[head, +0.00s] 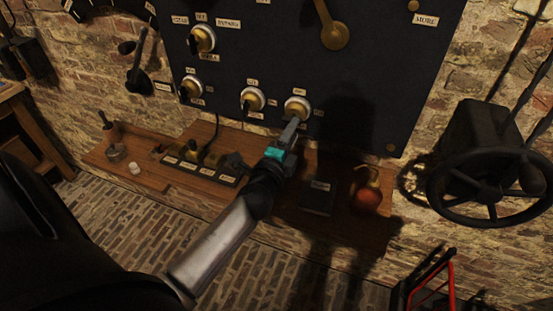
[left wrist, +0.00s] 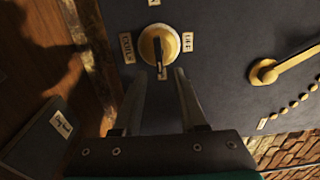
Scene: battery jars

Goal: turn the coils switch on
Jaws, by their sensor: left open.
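The coils switch (head: 298,108) is a round pale-and-brass knob on the dark panel, the rightmost of the lower row. In the left wrist view the knob (left wrist: 150,46) has a dark handle, with a COILS label on its left and an OFF label on its right. My left gripper (head: 293,128) is just in front of the panel at the knob's lower edge. In the left wrist view its two fingers (left wrist: 161,76) are apart, with their tips just below the knob and nothing held between them. Whether a finger touches the knob is unclear. My right gripper is not in view.
Other knobs (head: 253,99) sit left on the panel (head: 365,95); a brass lever (head: 335,36) is above. The wooden shelf (head: 147,178) below carries a labelled switch strip (head: 198,172), a dark box (head: 318,197) and a red round object (head: 367,196). A handwheel (head: 492,216) stands right.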

